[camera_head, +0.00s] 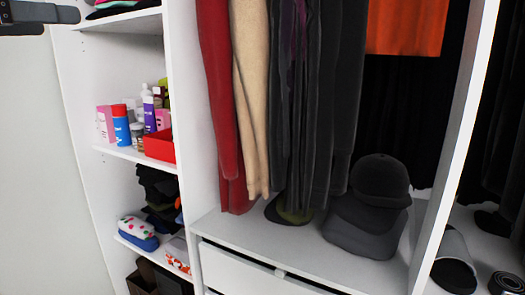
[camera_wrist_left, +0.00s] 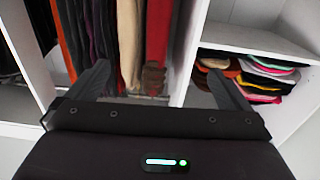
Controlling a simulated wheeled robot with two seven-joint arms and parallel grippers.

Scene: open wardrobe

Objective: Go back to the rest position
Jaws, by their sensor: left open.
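My left gripper (camera_head: 60,21) shows in the top left corner of the head view, in front of the pale wall and the wardrobe's left side. In the left wrist view its two dark fingers (camera_wrist_left: 160,68) stand wide apart with nothing between them. Hanging clothes and a white divider lie beyond the fingers. My right gripper is in neither view.
The white wardrobe holds hanging clothes (camera_head: 245,90), dark caps (camera_head: 378,190) on a drawer unit, and left shelves with bottles (camera_head: 121,124) and a red box (camera_head: 159,145). Folded clothes (camera_wrist_left: 252,75) show in the wrist view. The pale wall (camera_head: 40,160) at left is bare.

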